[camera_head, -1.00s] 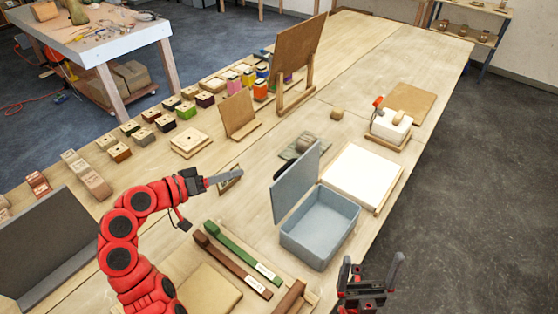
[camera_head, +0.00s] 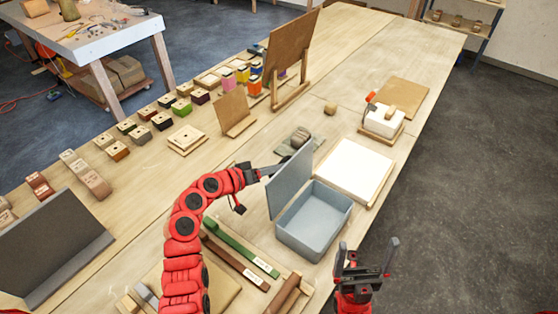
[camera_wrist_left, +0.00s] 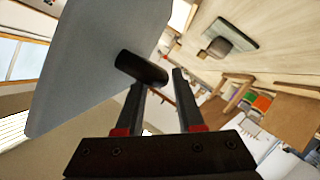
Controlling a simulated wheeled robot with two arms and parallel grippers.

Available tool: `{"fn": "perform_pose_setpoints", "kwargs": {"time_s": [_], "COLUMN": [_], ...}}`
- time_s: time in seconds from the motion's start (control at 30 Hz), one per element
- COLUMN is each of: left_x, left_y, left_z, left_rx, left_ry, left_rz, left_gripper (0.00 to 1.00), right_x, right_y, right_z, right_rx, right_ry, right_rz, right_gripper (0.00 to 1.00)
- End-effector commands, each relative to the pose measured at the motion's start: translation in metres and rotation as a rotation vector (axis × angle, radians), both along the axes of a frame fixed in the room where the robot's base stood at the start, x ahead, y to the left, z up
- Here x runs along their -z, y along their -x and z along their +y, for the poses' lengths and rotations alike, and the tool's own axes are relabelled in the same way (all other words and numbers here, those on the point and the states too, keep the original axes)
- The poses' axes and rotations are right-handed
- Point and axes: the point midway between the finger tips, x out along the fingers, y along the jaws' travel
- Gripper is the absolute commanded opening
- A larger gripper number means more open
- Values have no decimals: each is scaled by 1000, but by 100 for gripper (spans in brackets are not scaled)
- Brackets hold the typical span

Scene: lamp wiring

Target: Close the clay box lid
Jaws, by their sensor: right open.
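The clay box (camera_head: 314,225) is a blue-grey open bin on the table. Its flat grey lid (camera_head: 290,180) stands steeply up along the box's left side. My left gripper (camera_head: 266,171) is at the outer left face of the lid, near its upper part; I cannot tell if it touches. In the left wrist view the lid (camera_wrist_left: 95,55) fills the upper left, with a dark rounded piece (camera_wrist_left: 141,68) by the left fingertip. My right gripper (camera_head: 367,258) is open and empty, right of the box's front.
A white board (camera_head: 355,170) lies close behind the box. A green bar (camera_head: 240,248) and a brown bar (camera_head: 234,262) lie in front. A small dark mat (camera_head: 294,147) with a lump sits behind the lid.

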Motion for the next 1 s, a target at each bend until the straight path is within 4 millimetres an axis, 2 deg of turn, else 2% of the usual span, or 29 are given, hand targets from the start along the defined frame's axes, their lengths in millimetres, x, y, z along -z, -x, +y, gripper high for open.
{"fn": "perform_pose_setpoints", "kwargs": {"time_s": [0.2, 0.53, 0.73, 1.0], "left_x": [4, 6, 6, 6], "left_y": [-11, -13, -13, -13], "left_z": [-13, -15, -15, -15], "left_rx": [-1, -2, -2, -2], "left_ry": [-1, 0, 0, 0], "left_rz": [-2, -2, -2, -1], "left_gripper": [37, 37, 1, 0], "right_x": [-8, -8, -8, -8], "right_y": [0, 0, 0, 0], "right_z": [0, 0, 0, 0], "right_rx": [0, 0, 0, 0], "right_ry": [0, 0, 0, 0], "right_rz": [0, 0, 0, 0], "right_gripper": [100, 100, 100, 100]}}
